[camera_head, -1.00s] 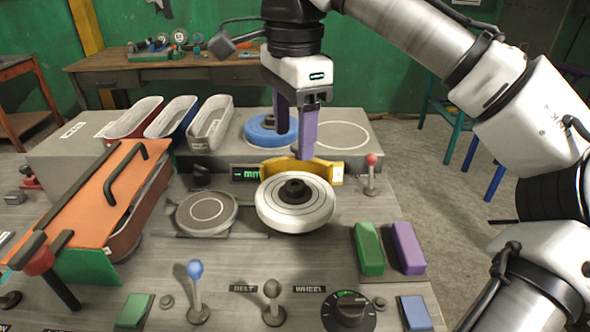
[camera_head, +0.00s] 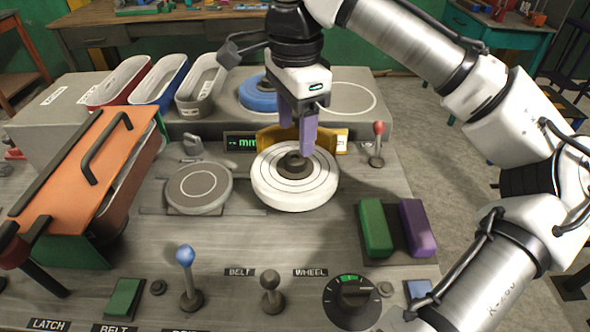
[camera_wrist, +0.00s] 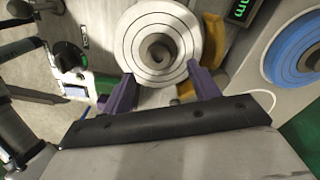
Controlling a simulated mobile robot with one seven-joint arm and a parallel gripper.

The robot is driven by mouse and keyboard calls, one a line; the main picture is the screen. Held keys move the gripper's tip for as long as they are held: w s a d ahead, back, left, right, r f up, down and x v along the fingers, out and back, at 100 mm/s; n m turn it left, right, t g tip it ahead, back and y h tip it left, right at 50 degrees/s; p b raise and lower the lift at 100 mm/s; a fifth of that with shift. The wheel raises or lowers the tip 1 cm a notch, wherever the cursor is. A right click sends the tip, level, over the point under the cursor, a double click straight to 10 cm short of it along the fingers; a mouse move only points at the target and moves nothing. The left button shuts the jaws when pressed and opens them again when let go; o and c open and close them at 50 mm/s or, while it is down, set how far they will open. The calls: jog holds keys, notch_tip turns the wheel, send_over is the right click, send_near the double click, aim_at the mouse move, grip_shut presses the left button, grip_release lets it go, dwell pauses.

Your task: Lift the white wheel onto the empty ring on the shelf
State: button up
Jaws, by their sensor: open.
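The white wheel (camera_head: 274,188) with a dark hub lies flat on the console in front of the yellow bracket (camera_head: 338,139). My gripper (camera_head: 297,142) is open and empty, with its purple fingers pointing down at the wheel's back side. In the wrist view my two fingertips (camera_wrist: 160,86) lie apart by the near rim of the white wheel (camera_wrist: 143,62); I cannot tell whether they touch it. The shelf (camera_head: 352,128) behind bears a blue wheel (camera_head: 255,97) on its left and an empty white ring outline (camera_head: 374,104) on its right.
A round grey disc (camera_head: 185,186) lies left of the white wheel. A red-knobbed lever (camera_head: 377,146) stands to the right, with green (camera_head: 376,232) and purple (camera_head: 416,228) blocks nearer. An orange-lidded bin (camera_head: 75,180) and several trays stand left. Blue-knobbed (camera_head: 187,262) and grey levers stand in front.

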aim_at(294, 157)
jog(key=shift+s+a+f+p, duration=0.15)
jog(key=shift+f+p, duration=0.45)
jog(key=shift+f, duration=2.1)
jog(key=c, duration=1.2)
jog(key=shift+r, duration=0.1)
jog(key=shift+r+b, duration=0.4)
jog(key=shift+r, duration=0.1)
jog(key=s+b, duration=0.1)
jog(key=s, duration=0.3)
jog(key=shift+s+f+b, duration=0.15)
jog(key=shift+s+b, duration=0.05)
jog(key=shift+b, duration=0.1)
notch_tip(294, 157, up, 14)
jog(key=shift+r, duration=0.1)
